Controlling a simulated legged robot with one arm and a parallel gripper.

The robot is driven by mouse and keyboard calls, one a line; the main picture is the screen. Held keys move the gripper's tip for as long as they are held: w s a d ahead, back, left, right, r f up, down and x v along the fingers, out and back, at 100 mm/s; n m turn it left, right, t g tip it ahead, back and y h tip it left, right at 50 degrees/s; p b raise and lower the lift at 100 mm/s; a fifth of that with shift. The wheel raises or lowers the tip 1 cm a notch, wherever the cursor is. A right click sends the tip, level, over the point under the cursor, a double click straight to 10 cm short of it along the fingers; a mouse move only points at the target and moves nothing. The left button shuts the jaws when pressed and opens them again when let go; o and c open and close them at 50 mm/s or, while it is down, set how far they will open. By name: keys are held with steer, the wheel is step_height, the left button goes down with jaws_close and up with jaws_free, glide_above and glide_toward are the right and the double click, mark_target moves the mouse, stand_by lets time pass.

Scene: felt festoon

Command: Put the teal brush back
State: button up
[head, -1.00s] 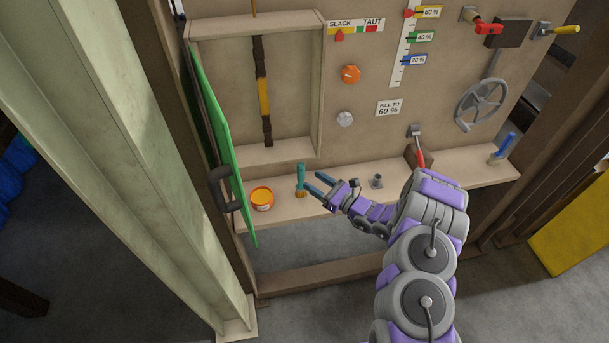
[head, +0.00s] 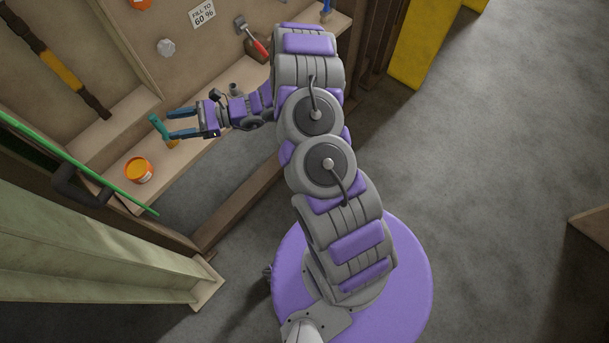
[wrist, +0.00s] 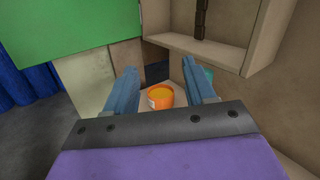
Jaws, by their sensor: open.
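The teal brush (head: 158,128) stands on the shelf, teal handle up and tan bristle end down, leaning slightly. My gripper (head: 170,124) is open and empty, its two blue fingers pointing left at the brush. The brush is at or just beyond the fingertips; I cannot tell whether it lies between them or touches. In the wrist view, a bit of teal (wrist: 208,73), likely the brush, shows behind the right finger, mostly hidden. The open fingers (wrist: 158,80) frame an orange pot (wrist: 160,97) there. The pot also shows in the head view (head: 138,170), left of the brush.
The shelf (head: 112,178) runs along the panel. A green door (head: 75,164) with a dark handle stands open at left. A red-handled tool (head: 257,45) and a small grey fitting (head: 236,89) are behind my wrist.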

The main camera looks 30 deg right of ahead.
steer(key=s+a+r+n+g, duration=0.6)
steer(key=s+r+n+g, duration=0.2)
steer(key=s+r, duration=0.3)
steer(key=s+r+n+g+h, duration=0.4)
steer(key=s+r+n+h, duration=0.1)
steer(key=s, duration=0.6)
steer(key=s+d+r+n+t+h, duration=0.2)
steer(key=s+d+n+t+h, duration=0.2)
steer(key=s+d+h, duration=0.9)
steer(key=s+d+n, duration=0.3)
steer(key=s+d, duration=0.2)
steer(key=d, duration=0.2)
steer(key=shift+d, duration=0.2)
